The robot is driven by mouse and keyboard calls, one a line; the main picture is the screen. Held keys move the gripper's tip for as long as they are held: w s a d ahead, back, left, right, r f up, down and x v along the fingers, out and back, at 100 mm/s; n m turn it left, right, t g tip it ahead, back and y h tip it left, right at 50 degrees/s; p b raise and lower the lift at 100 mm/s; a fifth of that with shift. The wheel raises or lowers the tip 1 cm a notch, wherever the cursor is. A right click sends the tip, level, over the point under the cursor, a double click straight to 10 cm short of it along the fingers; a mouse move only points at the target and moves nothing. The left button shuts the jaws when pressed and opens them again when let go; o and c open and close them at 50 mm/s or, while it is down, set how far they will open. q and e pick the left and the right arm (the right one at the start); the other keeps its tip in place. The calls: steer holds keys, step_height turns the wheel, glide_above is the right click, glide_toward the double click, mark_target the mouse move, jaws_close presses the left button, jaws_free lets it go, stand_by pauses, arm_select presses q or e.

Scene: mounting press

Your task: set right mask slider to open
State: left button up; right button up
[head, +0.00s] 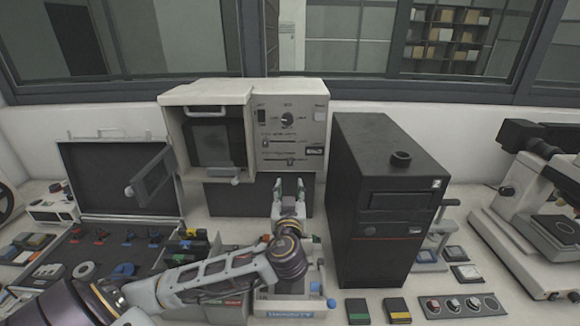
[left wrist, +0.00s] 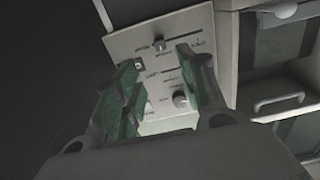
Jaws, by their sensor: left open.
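The press's pale control panel (head: 305,128) carries two horizontal mask sliders. The upper slider's handle (head: 265,143) sits at the left of its slot, and the lower slider's handle (head: 290,161) sits right of the middle. Their labels are too small to read, so I cannot tell which is the right mask slider. My left gripper (head: 290,188) is open and empty, pointing up just below the panel. In the left wrist view the panel (left wrist: 190,28) appears upside down beyond the open fingers (left wrist: 165,95), with a slider handle (left wrist: 160,45) visible between them. My right gripper is not in view.
A round knob (head: 287,119) sits above the sliders. The press window (head: 212,145) is left of the panel, with a small door (head: 152,178) swung open. A black tower box (head: 375,200) stands close right of my gripper. An open tool case (head: 110,175) lies left.

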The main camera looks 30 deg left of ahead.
mark_target(290, 164)
arm_select(q)
steer(key=p+x, duration=0.3)
steer(key=x, duration=0.8)
steer(key=shift+w, duration=0.25)
steer(key=shift+x, duration=1.25)
steer(key=shift+c, duration=0.5)
steer(key=c, duration=0.7)
jaws_close()
